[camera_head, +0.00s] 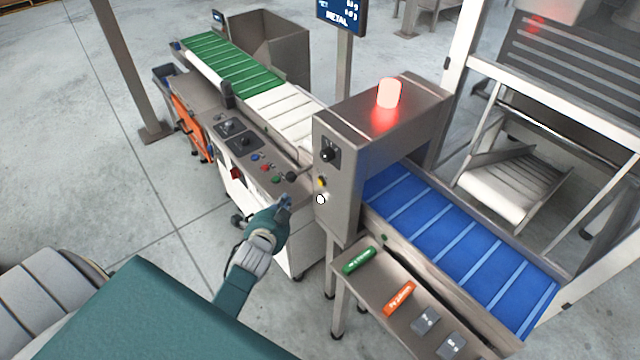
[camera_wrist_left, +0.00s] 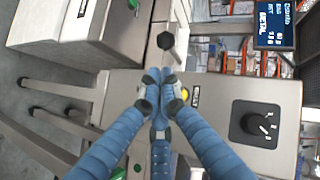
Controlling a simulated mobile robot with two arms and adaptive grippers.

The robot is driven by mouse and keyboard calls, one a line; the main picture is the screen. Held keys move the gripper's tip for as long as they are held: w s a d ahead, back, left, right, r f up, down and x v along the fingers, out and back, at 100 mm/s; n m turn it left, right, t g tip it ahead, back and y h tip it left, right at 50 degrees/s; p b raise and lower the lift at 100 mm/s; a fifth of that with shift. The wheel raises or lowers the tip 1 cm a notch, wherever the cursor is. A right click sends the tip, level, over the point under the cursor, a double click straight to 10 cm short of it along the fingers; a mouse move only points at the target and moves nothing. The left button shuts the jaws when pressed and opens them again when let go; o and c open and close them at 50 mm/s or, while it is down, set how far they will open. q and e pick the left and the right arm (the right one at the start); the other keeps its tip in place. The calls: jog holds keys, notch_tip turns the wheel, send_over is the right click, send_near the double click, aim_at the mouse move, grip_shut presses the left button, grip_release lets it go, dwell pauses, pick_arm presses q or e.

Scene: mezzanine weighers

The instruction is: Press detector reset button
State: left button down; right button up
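The metal detector (camera_head: 345,190) is a grey steel arch over the belt. On its near face are a black rotary knob (camera_head: 328,155), a yellow button (camera_head: 322,182) and a white round button (camera_head: 320,199) below it. No reset label is legible. My left gripper (camera_head: 284,203) is just left of these buttons. In the left wrist view its blue fingers (camera_wrist_left: 160,88) meet at the tips, with nothing visible between them. There the yellow button (camera_wrist_left: 184,95) is partly hidden behind a fingertip, and the rotary knob (camera_wrist_left: 254,124) is to the right. Contact cannot be told. My right gripper is not in view.
A red beacon (camera_head: 389,93) glows on the detector, and a screen (camera_head: 341,14) reads METAL. A control cabinet (camera_head: 290,187) with several buttons stands left of the detector. A blue belt (camera_head: 440,235) and a side shelf (camera_head: 372,287) with labelled blocks are at right.

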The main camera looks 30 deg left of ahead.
aim_at(320, 182)
pick_arm(q)
jog(key=w+d+b, duration=0.3)
jog(key=w, duration=0.5)
jog(key=shift+d+b, duration=0.3)
jog(key=shift+b, duration=0.05)
dwell(1.0)
jog(key=shift+w, duration=0.1)
jog(key=shift+w+d, duration=0.15)
jog(key=shift+w, duration=0.15)
jog(key=shift+w+d, duration=0.15)
jog(key=shift+w, duration=0.25)
dwell(0.8)
jog(key=shift+s+r, duration=0.1)
jog(key=shift+s+a+p, duration=0.3)
jog(key=shift+s+p, duration=0.15)
jog(key=shift+s, duration=0.25)
